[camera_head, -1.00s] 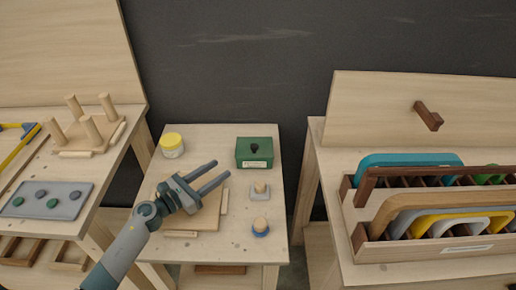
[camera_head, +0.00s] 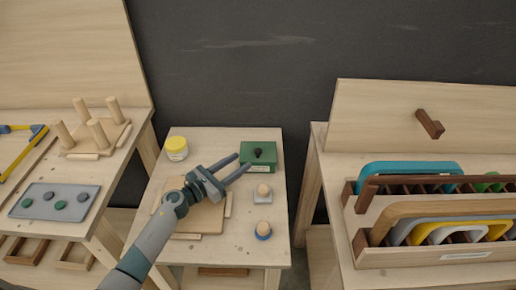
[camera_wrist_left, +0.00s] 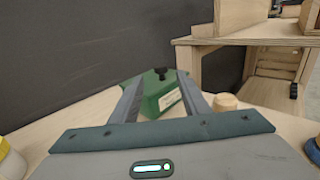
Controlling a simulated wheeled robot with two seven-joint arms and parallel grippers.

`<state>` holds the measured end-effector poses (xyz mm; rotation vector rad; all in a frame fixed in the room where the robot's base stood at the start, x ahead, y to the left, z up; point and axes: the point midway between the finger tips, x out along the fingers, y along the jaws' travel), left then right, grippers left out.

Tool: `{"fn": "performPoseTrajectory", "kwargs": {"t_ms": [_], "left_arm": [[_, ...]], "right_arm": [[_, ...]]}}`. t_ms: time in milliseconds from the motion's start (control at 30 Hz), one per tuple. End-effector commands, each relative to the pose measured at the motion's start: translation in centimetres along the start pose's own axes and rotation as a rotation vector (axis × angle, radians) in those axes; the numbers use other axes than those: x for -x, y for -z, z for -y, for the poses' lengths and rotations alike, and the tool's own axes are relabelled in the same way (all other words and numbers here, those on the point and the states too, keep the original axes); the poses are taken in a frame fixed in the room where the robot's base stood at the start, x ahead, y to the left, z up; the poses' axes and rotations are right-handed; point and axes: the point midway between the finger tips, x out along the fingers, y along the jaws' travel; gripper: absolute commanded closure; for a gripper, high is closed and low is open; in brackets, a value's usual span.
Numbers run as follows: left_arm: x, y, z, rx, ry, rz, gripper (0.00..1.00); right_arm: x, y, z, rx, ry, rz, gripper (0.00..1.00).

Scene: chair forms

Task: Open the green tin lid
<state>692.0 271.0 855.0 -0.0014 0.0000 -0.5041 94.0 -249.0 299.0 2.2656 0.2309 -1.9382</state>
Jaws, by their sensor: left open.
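The green tin (camera_head: 263,164) stands at the back right of the small middle table, with a dark knob (camera_head: 258,152) on its closed lid (camera_head: 271,148) and a pale label on its front. My left gripper (camera_head: 243,163) is open and empty, its two fingers pointing at the tin from the front left. In the left wrist view the tin (camera_wrist_left: 160,101) shows between the fingers, with the knob (camera_wrist_left: 160,73) upright beyond the fingertips. I cannot tell whether a fingertip touches the tin. My right gripper is out of view.
A yellow-lidded jar (camera_head: 177,149) stands at the table's back left. Two wooden-knobbed pieces, one on a pale base (camera_head: 263,192) and one on a blue base (camera_head: 263,230), stand in front of the tin. A wooden board (camera_head: 195,218) lies under my left arm. A dark wall rises behind.

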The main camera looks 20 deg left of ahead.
Motion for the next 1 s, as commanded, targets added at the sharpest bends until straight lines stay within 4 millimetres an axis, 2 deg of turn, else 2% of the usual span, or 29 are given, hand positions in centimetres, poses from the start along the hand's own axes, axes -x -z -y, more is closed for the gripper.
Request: {"fn": "performPoseTrajectory", "kwargs": {"t_ms": [300, 500, 700, 1000], "left_arm": [[-5.9, -0.2, 0.1, 0.001, 0.0, 0.001, 0.58], [-8.5, -0.1, 0.0, 0.001, 0.0, 0.0, 0.58], [-9.8, 0.0, 0.1, 0.0, 0.001, 0.0, 0.58], [-9.9, 0.0, 0.1, -0.001, 0.001, -0.001, 0.58]], "right_arm": [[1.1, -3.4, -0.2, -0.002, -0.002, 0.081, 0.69], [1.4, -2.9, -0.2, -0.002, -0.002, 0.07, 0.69], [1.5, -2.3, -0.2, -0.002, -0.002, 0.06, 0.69], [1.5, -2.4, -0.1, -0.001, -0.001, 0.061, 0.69]]}}
